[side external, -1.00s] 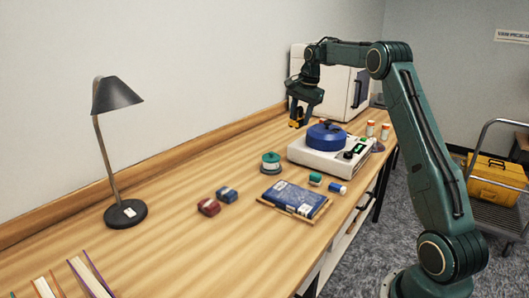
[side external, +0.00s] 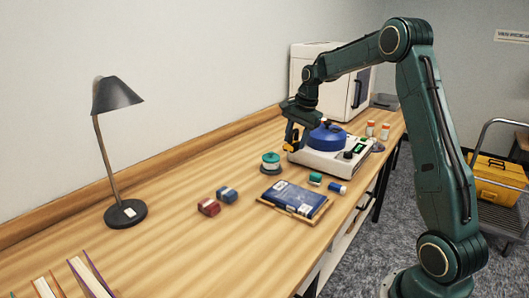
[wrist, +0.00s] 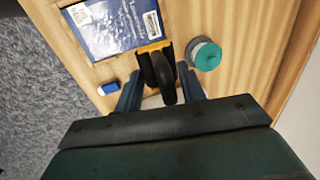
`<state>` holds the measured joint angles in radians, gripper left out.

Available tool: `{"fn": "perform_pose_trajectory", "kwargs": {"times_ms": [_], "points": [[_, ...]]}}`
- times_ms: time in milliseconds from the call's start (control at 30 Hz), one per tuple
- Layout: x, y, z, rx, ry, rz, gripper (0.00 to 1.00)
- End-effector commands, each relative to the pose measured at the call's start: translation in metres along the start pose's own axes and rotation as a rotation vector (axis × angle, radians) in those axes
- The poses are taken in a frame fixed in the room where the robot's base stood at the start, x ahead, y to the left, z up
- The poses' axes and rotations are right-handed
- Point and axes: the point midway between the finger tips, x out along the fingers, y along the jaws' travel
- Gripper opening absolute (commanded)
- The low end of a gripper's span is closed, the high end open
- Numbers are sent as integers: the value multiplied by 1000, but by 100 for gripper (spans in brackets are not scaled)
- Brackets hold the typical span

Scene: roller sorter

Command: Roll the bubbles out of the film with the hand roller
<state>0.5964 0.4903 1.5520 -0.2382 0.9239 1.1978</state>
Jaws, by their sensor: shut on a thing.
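A blue printed sheet with a white label, apparently the film (side external: 288,195), lies flat on a thin board on the bench. It also shows at the top left of the wrist view (wrist: 118,25). My gripper (side external: 292,141) is shut on the hand roller (side external: 289,147), whose yellow part shows below the fingers. In the wrist view its dark handle (wrist: 165,82) sits between my fingers. The roller is above the bench, behind the film in the side view and apart from it. Bubbles are too small to make out.
A white device with a blue lid (side external: 326,136) stands close right of my gripper.

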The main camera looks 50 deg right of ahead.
Motion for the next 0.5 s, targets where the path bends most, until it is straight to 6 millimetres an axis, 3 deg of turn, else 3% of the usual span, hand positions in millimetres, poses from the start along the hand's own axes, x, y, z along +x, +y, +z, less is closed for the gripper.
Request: {"fn": "perform_pose_trajectory", "kwargs": {"times_ms": [500], "points": [[26,67,60,-9,19,12,21]]}}
